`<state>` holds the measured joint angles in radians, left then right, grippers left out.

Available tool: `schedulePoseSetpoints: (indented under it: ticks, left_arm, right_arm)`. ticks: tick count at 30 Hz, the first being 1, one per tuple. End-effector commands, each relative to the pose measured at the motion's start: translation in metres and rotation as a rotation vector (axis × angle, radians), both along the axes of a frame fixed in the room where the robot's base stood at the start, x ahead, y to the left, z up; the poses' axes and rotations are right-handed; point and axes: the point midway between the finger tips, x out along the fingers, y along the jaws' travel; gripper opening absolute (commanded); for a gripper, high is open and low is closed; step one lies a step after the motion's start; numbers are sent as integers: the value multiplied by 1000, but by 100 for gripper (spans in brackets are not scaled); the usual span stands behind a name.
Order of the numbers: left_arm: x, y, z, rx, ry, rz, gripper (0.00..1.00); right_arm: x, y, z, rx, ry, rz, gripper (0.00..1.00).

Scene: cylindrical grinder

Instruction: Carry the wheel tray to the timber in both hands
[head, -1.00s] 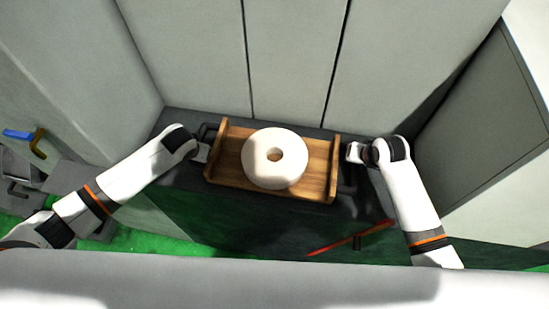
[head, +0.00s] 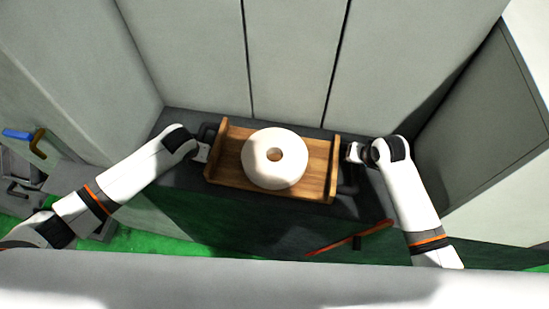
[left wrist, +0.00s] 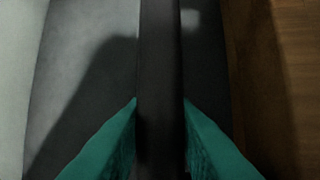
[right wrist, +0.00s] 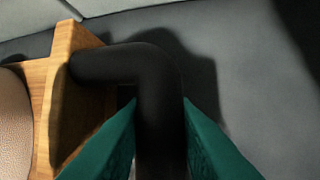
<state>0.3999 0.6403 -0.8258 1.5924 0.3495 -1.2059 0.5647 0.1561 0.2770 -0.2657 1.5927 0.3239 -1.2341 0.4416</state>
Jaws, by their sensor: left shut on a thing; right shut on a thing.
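The wheel tray (head: 226,174) is a wooden tray with raised ends and a dark bar handle at each end. A white grinding wheel (head: 290,172) with a centre hole lies flat in it. My left gripper (head: 203,152) is at the tray's left end. In the left wrist view its green fingers (left wrist: 160,125) are shut on the dark left handle (left wrist: 160,60). My right gripper (head: 352,153) is at the right end. In the right wrist view its green fingers (right wrist: 158,125) are shut on the bent right handle (right wrist: 120,62). I cannot tell whether the tray touches the surface below.
A dark grey ledge (head: 180,118) lies under and behind the tray, against grey wall panels (head: 290,60). A red bar (head: 350,240) is in front at the right. A blue and brown tool (head: 22,136) is at the far left. Green floor (head: 140,240) shows below.

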Motion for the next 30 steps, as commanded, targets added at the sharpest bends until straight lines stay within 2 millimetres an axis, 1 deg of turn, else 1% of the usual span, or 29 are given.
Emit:
schedulePoseSetpoints:
  ticks: [11, 12, 20, 26, 30]
  left_arm:
    - [0, 0, 0, 1, 0, 0, 0]
    - [3, 0, 5, -1, -10, 0, 0]
    - [3, 0, 9, -1, -9, 0, 0]
    - [3, 0, 20, -1, -10, 0, 0]
    - [3, 0, 32, -1, -10, 0, 0]
  right_arm:
    - [0, 0, 0, -1, 1, 0, 0]
    - [3, 0, 5, 1, -10, -1, 0]
    - [3, 0, 9, 1, -9, -1, 0]
    - [3, 0, 20, 1, -10, -1, 0]
    - [3, 0, 32, 1, -10, 0, 0]
